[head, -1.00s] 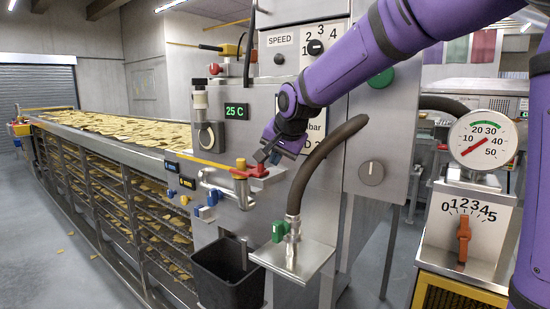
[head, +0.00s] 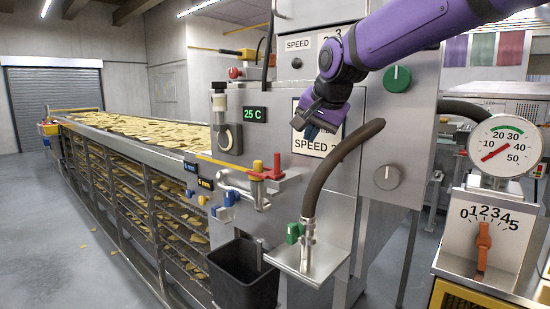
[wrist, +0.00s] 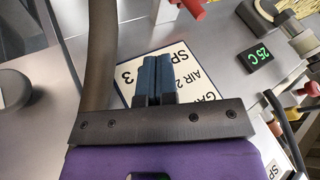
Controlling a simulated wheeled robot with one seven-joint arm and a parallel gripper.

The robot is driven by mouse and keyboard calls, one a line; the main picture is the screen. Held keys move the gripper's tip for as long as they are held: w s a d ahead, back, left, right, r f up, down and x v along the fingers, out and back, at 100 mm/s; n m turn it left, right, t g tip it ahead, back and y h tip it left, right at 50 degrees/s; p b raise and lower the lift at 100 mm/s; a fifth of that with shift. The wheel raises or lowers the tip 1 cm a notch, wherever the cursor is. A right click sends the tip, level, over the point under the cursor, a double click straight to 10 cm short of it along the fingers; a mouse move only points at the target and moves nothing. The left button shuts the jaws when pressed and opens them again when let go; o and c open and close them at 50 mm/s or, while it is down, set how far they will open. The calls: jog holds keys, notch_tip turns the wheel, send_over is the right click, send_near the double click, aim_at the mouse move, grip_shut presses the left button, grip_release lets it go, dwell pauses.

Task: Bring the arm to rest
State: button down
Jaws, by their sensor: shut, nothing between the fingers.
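My purple arm comes in from the upper right in the head view. My gripper (head: 308,131) hangs in front of the machine's grey front, before a white sign (head: 322,148) reading "SPEED", part of which it hides. In the wrist view its two blue fingers (wrist: 152,79) lie side by side, shut and empty, with the sign (wrist: 188,92) behind them. It appears apart from the panel. A red handle (head: 277,163) stands lower left of the gripper, beside a yellow one (head: 257,165).
A thick dark hose (head: 325,175) curves up just below and right of my gripper; a green handle (head: 293,232) is at its foot. A black bin (head: 242,274) stands below. The chip conveyor (head: 125,140) runs off left. A dial scale (head: 505,145) stands right.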

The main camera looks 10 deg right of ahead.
jog(key=s+d+f+n, duration=0.2)
jog(key=s+f, duration=0.1)
jog(key=s, duration=0.6)
jog(key=s+d+f+n+g, duration=0.1)
jog(key=s+d+f+n, duration=0.1)
jog(key=s, duration=0.8)
jog(key=s+d+f+n+g+h, duration=0.1)
jog(key=s+d+f+n, duration=0.2)
jog(key=s, duration=0.6)
notch_tip(320, 180, down, 2)
jog(key=shift+s+d+f, duration=0.25)
jog(key=shift+s+d, duration=0.1)
jog(key=c, duration=1.8)
grip_release()
jog(key=shift+c, duration=0.2)
